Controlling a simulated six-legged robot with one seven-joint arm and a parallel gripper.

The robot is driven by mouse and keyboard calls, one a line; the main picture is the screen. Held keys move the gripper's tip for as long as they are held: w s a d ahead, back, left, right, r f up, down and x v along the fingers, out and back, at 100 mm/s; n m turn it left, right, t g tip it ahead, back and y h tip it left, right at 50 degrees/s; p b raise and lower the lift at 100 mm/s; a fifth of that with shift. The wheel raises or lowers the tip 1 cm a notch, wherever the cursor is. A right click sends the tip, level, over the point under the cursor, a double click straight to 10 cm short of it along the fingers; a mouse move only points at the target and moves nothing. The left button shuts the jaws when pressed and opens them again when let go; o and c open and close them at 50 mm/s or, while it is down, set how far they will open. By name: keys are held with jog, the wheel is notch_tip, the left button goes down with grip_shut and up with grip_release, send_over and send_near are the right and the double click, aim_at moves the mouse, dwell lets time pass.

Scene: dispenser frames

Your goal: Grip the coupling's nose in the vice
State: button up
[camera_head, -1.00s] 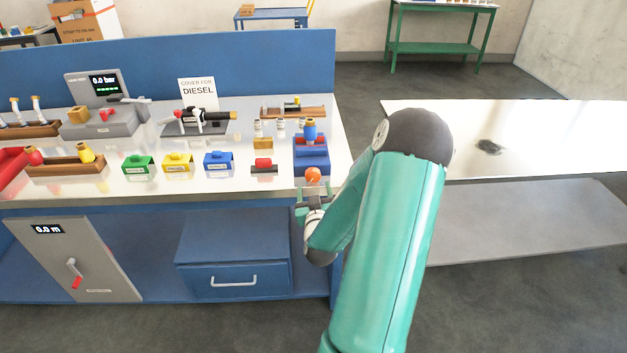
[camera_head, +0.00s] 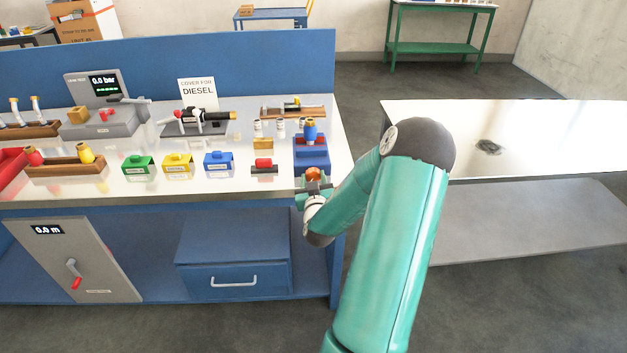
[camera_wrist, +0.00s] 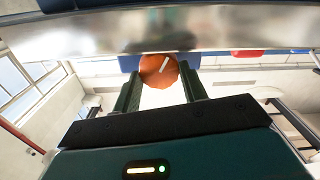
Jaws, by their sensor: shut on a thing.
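The blue vice (camera_head: 312,159) stands at the right end of the bench top, with red showing near its jaws. A blue coupling (camera_head: 310,130) stands upright at the top of the vice; its lower end is hidden among the jaws, and I cannot tell whether they touch it. An orange round knob (camera_head: 313,173) is at the front of the vice, near the bench edge. My gripper (camera_head: 314,188) is shut on this knob. In the wrist view the orange knob (camera_wrist: 158,70), with a pale mark, lies between the two dark fingers (camera_wrist: 160,92).
A small red-topped part (camera_head: 263,164) and blue (camera_head: 217,160), yellow (camera_head: 177,162) and green (camera_head: 138,165) holders stand left of the vice. A wooden rack (camera_head: 293,112) lies behind it. The bench's right edge is close to the vice, with open floor beyond.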

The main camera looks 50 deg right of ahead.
jog(key=m, duration=0.3)
jog(key=shift+s+d+m, duration=0.1)
jog(key=shift+m, duration=2)
jog(key=shift+f, duration=0.1)
jog(key=o, duration=1)
jog(key=shift+c, duration=0.2)
